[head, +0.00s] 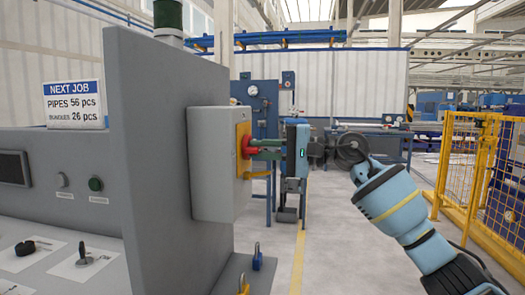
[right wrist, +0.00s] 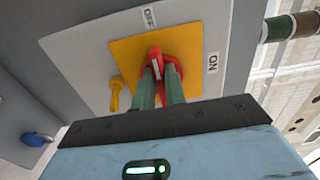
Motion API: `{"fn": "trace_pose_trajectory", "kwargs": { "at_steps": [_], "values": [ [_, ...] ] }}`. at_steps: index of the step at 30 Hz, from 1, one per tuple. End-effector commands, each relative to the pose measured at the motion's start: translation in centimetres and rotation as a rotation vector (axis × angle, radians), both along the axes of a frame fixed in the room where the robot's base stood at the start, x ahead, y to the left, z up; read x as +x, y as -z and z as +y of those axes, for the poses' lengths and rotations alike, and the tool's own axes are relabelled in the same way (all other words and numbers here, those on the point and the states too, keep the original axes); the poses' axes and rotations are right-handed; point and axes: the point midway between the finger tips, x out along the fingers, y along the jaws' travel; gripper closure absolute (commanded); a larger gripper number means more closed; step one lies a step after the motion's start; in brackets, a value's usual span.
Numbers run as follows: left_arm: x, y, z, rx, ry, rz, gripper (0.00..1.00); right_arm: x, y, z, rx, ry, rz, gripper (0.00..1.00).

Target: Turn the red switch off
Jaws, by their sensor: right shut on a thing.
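The red switch (head: 246,146) is on a yellow plate (head: 240,172) on the side of a grey box, left of centre in the head view. My right gripper (head: 256,148) reaches it from the right, its green fingers closed on the red handle. In the right wrist view the red switch (right wrist: 155,58) sits between the green fingertips (right wrist: 161,77), which hide part of it. The OFF label (right wrist: 149,17) is above the plate and the ON label (right wrist: 213,63) is to its right. The handle's narrow end appears turned towards OFF. My left gripper is not in view.
A yellow padlock-like tab (right wrist: 116,94) sticks out beside the switch. The grey control cabinet (head: 165,150) fills the left. A blue padlock (head: 257,257) is on a ledge below the box. A yellow fence (head: 470,165) stands at the right. The floor between is open.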

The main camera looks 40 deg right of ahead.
Motion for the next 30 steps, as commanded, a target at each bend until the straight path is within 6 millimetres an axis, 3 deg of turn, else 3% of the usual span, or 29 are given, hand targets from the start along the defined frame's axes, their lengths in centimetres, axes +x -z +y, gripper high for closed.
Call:
{"fn": "trace_pose_trajectory", "kwargs": {
  "at_steps": [7, 8, 13, 23, 30],
  "values": [
    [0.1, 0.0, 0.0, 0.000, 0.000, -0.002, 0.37, 0.0, 0.0, 0.0, -0.004, 0.000, 0.000, 1.00],
    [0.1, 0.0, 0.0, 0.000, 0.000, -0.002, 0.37, 0.0, 0.0, 0.0, -0.004, 0.000, 0.000, 0.86],
    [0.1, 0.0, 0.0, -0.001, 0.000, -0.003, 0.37, 0.0, 0.0, 0.0, -0.003, 0.000, 0.000, 0.66],
    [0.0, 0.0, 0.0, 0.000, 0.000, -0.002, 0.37, -0.2, 0.1, -0.3, -0.001, 0.001, 0.000, 0.66],
    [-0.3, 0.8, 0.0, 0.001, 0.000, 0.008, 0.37, -2.6, 0.3, -2.4, -0.003, 0.004, 0.002, 0.66]
  ]
}}
